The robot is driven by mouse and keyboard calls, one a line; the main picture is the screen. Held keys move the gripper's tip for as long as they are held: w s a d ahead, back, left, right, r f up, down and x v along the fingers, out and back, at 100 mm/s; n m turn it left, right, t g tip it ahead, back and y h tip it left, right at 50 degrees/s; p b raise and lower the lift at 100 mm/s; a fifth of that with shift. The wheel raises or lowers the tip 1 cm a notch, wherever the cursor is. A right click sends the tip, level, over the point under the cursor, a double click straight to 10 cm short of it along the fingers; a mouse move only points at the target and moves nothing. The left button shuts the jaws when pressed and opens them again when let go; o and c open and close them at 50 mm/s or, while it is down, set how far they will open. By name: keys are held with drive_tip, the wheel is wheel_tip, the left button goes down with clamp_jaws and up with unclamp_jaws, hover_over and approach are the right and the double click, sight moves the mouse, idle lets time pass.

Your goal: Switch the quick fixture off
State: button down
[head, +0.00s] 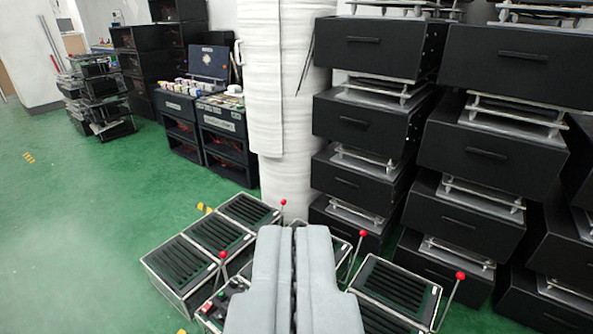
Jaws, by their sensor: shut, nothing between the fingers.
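Several low black fixtures with ribbed tops and red-ball levers stand on the floor around my gripper (294,230). A left group of ribbed boxes (208,232) has a lever with a red ball (222,255) in front and another red ball (283,202) at its back right. A right fixture (400,287) has a slanted lever with a red ball (460,275). One more red ball (363,234) rises just right of my gripper. No label shows which is the quick fixture. My gripper is shut and empty, and hides part of the middle fixtures.
A red button (207,307) sits on a panel left of my gripper. Stacked black drawer units (365,120) stand behind on the right, next to a white wrapped column (285,100). Dark cabinets (222,140) stand further back. Open green floor (80,240) lies to the left.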

drive_tip(key=shift+w, duration=0.1)
drive_tip(key=w+f+m+g, duration=0.3)
drive_tip(key=w+f+g, duration=0.4)
drive_tip(key=w+f, duration=1.5)
drive_tip(key=w+f+m+g, duration=0.15)
drive_tip(key=w+f, duration=0.35)
drive_tip(key=f, duration=0.5)
drive_tip(key=w+f+g, duration=0.3)
drive_tip(key=w+f, duration=0.1)
drive_tip(key=f, duration=0.6)
wheel_tip(320, 180, down, 32)
drive_tip(key=s+d+m+g, duration=0.1)
drive_tip(key=s+m+g, duration=0.1)
drive_tip(key=g, duration=0.4)
drive_tip(key=shift+m, duration=0.35)
drive_tip(key=shift+d, duration=0.15)
wheel_tip(320, 180, down, 14)
drive_tip(key=shift+r, duration=0.1)
